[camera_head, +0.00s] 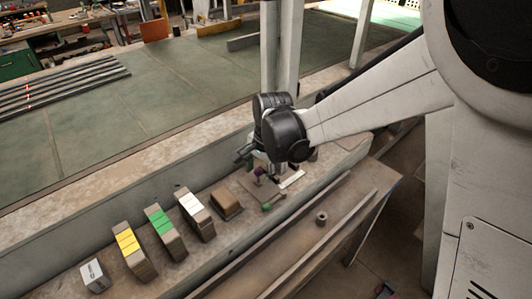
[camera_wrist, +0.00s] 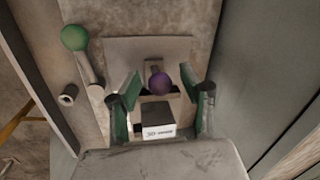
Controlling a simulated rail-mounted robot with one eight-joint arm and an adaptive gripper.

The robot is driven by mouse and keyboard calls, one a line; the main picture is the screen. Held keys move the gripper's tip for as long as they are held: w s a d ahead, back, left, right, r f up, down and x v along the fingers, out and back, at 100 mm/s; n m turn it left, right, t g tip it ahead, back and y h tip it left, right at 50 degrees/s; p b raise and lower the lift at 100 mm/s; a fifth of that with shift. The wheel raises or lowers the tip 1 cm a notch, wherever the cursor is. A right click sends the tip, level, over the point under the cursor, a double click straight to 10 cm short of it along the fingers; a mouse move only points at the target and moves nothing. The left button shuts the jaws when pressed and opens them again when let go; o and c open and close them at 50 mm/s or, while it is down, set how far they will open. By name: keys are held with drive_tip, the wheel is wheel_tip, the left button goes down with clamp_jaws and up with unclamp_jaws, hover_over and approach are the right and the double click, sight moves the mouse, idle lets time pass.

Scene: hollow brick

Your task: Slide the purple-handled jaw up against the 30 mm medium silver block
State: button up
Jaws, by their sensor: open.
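The purple-handled jaw shows its round purple knob (camera_wrist: 161,84) in the wrist view, between my two green-padded fingers. The knob also shows in the head view (camera_head: 258,171) below my wrist. A small block with a white labelled face (camera_wrist: 158,132) sits just below the knob in the wrist view; its label is too small to read surely. Whether jaw and block touch cannot be told. My gripper (camera_wrist: 162,88) is open, its fingers to either side of the knob, with no visible contact. A flat metal plate (camera_wrist: 130,50) lies beneath the jaw.
A green-knobbed lever (camera_wrist: 75,38) stands left of the plate in the wrist view, above a round metal collar (camera_wrist: 68,95). In the head view, yellow (camera_head: 127,241), green (camera_head: 160,221) and white (camera_head: 190,204) striped block stacks and a brown block (camera_head: 226,200) line the bench's left.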

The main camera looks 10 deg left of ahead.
drive_tip(key=shift+c, duration=0.5)
clamp_jaws()
